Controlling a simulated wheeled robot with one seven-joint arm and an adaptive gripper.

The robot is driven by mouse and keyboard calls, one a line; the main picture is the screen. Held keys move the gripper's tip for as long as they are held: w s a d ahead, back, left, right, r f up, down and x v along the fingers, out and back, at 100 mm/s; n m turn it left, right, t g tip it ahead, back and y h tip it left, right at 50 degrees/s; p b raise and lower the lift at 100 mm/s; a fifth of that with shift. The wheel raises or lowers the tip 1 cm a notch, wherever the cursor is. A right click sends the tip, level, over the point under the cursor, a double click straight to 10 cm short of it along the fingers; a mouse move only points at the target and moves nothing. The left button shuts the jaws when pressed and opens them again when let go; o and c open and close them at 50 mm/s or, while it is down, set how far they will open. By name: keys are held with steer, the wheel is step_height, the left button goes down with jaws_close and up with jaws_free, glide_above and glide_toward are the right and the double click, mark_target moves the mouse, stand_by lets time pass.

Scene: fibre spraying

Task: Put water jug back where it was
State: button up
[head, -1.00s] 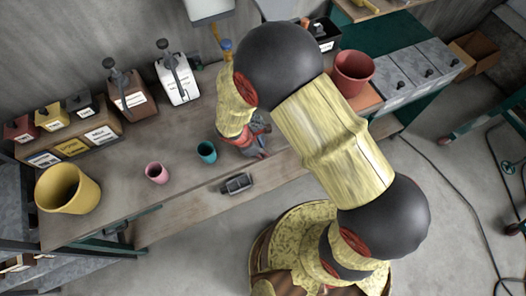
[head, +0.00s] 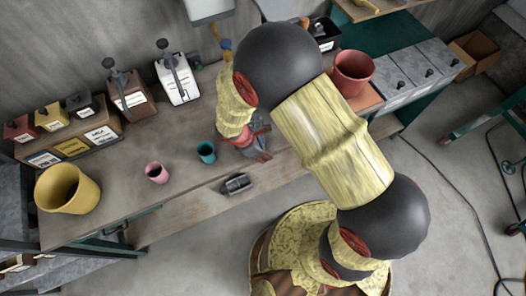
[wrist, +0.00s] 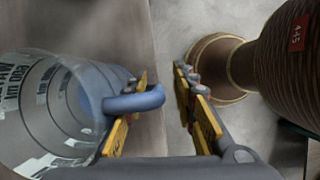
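The water jug (wrist: 55,105) is a clear vessel with printed markings and a blue handle (wrist: 137,102), at the left of the wrist view. My gripper (wrist: 162,105) is open, with its yellow-padded fingers apart and a clear gap between them. The handle crosses in front of the left finger, close to it or touching; I cannot tell which. The right finger is clear of the jug. In the head view my gripper (head: 258,150) is over the front part of the bench (head: 110,175). I cannot pick out the jug with certainty there.
A teal cup (head: 206,151), a pink cup (head: 156,173) and a yellow bucket (head: 68,188) stand left of my gripper. A small grey object (head: 237,184) is at the bench front. Labelled containers line the back. A red pot (head: 353,72) stands at the right.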

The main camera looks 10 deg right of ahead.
steer(key=p+v, duration=0.1)
steer(key=v, duration=1.1)
steer(key=shift+r, duration=0.2)
steer(key=d+r+m+y, duration=0.2)
steer(key=d+r+m, duration=0.35)
steer(key=r, duration=0.55)
steer(key=s+d+r+m+t, duration=0.1)
steer(key=s+d+r+m, duration=0.2)
steer(key=r+m, duration=0.2)
steer(key=s+d+r+m+t+y, duration=0.1)
steer(key=s+d+r+m+t, duration=0.1)
steer(key=s+d+r+m, duration=0.2)
steer(key=s+d+r+m+t+y, duration=0.1)
steer(key=s+d+r+m, duration=0.2)
steer(key=r, duration=0.7)
steer(key=s+m, duration=0.1)
steer(key=m, duration=0.1)
steer(key=shift+d+m+t, duration=0.35)
steer(key=shift+d+t, duration=0.05)
steer(key=shift+s, duration=0.1)
step_height(320, 180, down, 14)
steer(key=b, duration=1.3)
steer(key=shift+b, duration=0.4)
